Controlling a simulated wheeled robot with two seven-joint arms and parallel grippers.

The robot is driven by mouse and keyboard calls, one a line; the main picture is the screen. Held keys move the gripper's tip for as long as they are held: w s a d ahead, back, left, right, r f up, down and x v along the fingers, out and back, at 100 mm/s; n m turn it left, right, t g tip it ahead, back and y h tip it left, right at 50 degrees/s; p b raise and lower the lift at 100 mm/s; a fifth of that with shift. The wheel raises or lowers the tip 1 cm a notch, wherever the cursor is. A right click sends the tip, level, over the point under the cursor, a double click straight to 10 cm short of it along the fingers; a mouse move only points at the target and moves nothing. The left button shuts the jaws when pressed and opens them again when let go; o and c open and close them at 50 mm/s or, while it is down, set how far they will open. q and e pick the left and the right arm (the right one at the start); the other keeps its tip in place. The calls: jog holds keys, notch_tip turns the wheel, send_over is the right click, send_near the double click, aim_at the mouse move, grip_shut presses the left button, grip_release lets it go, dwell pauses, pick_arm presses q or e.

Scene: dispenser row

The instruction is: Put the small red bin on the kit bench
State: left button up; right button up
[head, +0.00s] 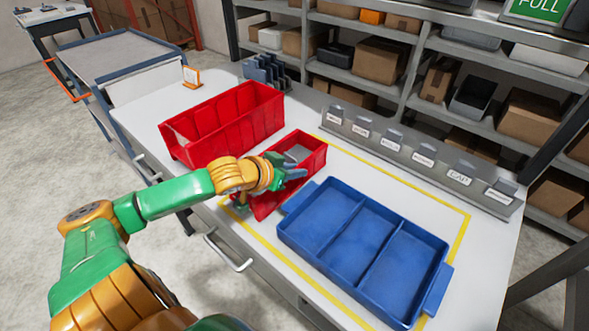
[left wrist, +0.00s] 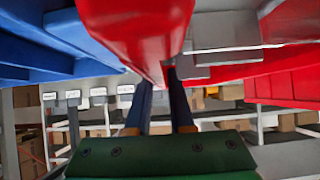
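The small red bin (head: 309,151) is between the large red bin (head: 222,120) and a blue three-part tray (head: 362,243), over the left side of a yellow outline on the white bench (head: 150,108). I cannot tell whether it touches the bench top. In the left wrist view, the left gripper's dark fingers (left wrist: 161,90) stand close on both sides of a red wall of the small bin (left wrist: 145,35). The fingertips are partly hidden. My right gripper is not in view.
A grey label rail (head: 420,160) runs along the bench's back edge. Dark blue holders (head: 265,72) stand behind the large bin. Shelves with boxes (head: 380,58) rise behind. A grey-topped table with blue edges (head: 115,55) is at the upper left. Bare bench shows left of the large bin.

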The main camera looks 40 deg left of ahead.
pick_arm(q)
jog(key=shift+o, duration=1.1)
jog(key=shift+s+d, duration=0.1)
jog(key=shift+s+r, duration=0.2)
jog(key=shift+s, duration=0.05)
jog(key=p+v, duration=0.5)
jog(key=v, duration=0.6)
jog(key=shift+s+r+p, duration=0.2)
jog(key=shift+r+p, duration=0.1)
jog(key=shift+w+f, duration=0.1)
